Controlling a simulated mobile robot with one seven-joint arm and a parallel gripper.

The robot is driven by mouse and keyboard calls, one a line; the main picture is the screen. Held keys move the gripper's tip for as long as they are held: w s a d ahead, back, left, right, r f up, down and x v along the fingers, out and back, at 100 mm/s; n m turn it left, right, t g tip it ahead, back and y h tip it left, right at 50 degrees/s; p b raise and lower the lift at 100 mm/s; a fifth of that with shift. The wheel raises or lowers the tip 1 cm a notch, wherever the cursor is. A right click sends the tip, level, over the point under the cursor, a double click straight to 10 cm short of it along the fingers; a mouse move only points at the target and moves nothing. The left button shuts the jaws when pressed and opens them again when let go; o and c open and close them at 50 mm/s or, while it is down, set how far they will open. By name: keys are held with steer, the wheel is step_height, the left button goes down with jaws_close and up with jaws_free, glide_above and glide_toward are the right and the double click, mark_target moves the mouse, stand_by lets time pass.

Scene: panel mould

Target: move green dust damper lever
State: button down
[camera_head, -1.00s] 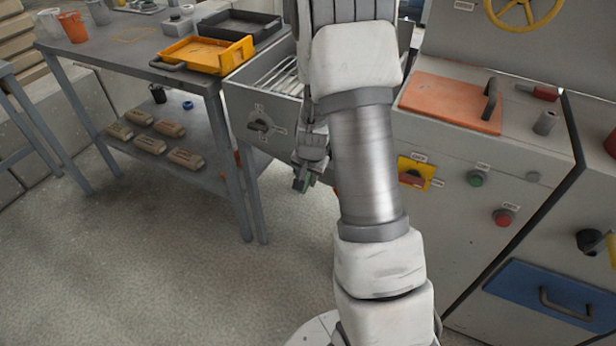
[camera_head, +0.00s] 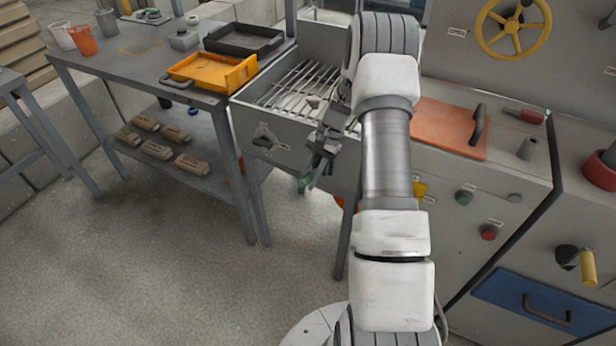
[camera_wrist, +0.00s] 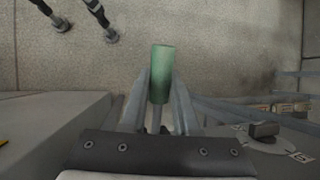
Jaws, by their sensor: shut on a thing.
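The green lever handle (camera_wrist: 162,73) is a short green cylinder, seen between my fingers in the wrist view. My gripper (camera_wrist: 160,100) is shut on it. In the head view my gripper (camera_head: 315,170) points down beside the grated bin, with the green handle (camera_head: 305,183) showing at its tips. The lever's other end and its mounting are hidden by my fingers and arm.
The grated bin (camera_head: 245,117) has a dark rotary knob (camera_head: 264,141) on its front, left of my gripper. A grey table (camera_head: 130,75) with a yellow tray (camera_head: 212,73) stands at left. A control cabinet (camera_head: 470,260) stands at right. Floor in front is open.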

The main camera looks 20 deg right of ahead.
steer(key=shift+w+d+r+y, duration=0.1)
steer(key=shift+r+y, duration=0.2)
stand_by(0.4)
steer(key=c, duration=0.6)
jaws_free()
steer(key=shift+c, duration=0.2)
steer(key=p+v, duration=0.1)
steer(key=v, duration=1.6)
steer(key=shift+w+p, duration=0.3)
steer(key=shift+p, duration=0.05)
steer(key=shift+r, duration=0.1)
steer(key=shift+c, duration=0.3)
